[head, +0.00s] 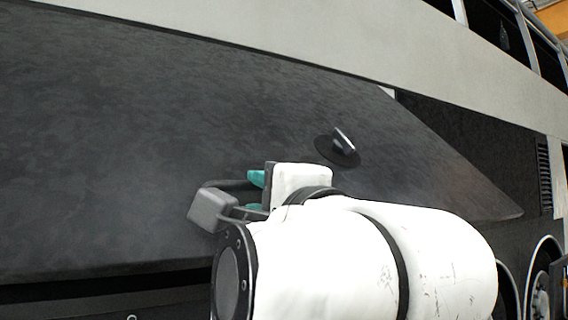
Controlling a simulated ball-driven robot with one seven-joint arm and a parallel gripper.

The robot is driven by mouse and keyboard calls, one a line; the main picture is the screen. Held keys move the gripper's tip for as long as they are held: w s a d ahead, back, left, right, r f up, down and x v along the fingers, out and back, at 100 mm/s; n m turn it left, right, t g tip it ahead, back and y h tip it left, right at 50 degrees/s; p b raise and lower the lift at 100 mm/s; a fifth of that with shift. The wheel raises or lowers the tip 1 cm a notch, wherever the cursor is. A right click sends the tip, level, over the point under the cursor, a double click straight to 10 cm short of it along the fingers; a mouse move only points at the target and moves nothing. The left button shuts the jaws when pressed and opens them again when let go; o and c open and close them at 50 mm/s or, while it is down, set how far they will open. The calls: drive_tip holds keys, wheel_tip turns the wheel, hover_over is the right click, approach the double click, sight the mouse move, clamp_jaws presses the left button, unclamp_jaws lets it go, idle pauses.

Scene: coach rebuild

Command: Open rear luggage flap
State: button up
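The rear luggage flap (130,130) is a large dark grey panel on the coach's side, filling much of the head view. Its right edge slants down to a corner at the lower right and stands out from the body, so the flap looks tilted outward at the bottom. A dark band shows under its lower edge. A round black latch with a raised handle (342,142) sits on the panel. My gripper (255,192), with teal pads, is in front of the flap, left of and below the latch, apart from it in the picture. My white arm hides part of the flap's lower edge.
The coach's pale side panel (300,45) runs above the flap, with windows at the upper right. A vent grille (544,175) and a wheel (541,295) are at the right. My arm fills the lower middle.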

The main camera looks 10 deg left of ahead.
drive_tip(key=s+d+r, duration=0.3)
drive_tip(key=s, duration=0.2)
idle(0.7)
drive_tip(key=shift+w+d, duration=0.1)
